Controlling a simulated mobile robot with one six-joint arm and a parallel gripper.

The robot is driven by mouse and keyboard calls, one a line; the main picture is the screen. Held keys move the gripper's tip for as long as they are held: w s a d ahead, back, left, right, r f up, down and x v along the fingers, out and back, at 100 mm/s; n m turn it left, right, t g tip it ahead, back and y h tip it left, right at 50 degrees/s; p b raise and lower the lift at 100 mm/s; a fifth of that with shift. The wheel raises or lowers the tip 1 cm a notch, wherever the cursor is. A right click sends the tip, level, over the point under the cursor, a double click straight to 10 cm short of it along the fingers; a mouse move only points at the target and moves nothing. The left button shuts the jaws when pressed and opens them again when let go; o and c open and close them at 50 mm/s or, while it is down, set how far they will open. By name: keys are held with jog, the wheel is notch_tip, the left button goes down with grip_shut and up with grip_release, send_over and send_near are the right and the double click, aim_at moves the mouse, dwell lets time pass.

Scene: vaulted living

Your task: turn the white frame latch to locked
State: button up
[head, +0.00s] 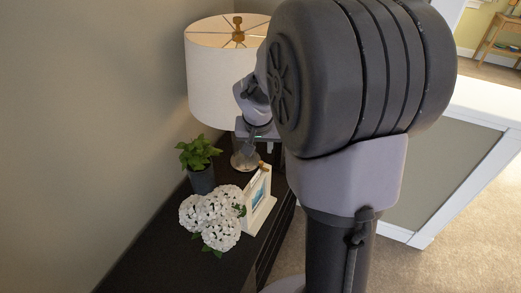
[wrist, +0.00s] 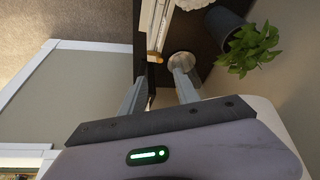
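The white frame (head: 258,200) stands upright on the dark cabinet, with a blue picture in it and a small tan piece, likely the latch (head: 263,167), at its top. In the wrist view the white frame (wrist: 151,22) shows at the top, with the tan latch (wrist: 155,57) at its near end. My gripper (wrist: 160,78) has its two fingers apart, with nothing seen between them. In the head view my gripper (head: 258,142) is above the frame, partly hidden by my arm. Whether the latch is locked cannot be told.
A white-shaded lamp (head: 212,85) stands close behind my gripper. A potted plant (head: 200,172) and white flowers (head: 214,216) are left of the frame on the dark cabinet (head: 165,250). A white-edged panel (head: 445,180) stands right, over carpet.

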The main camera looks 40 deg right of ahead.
jog(key=p+v, duration=0.1)
jog(key=v, duration=0.4)
jog(key=shift+s+r, duration=0.1)
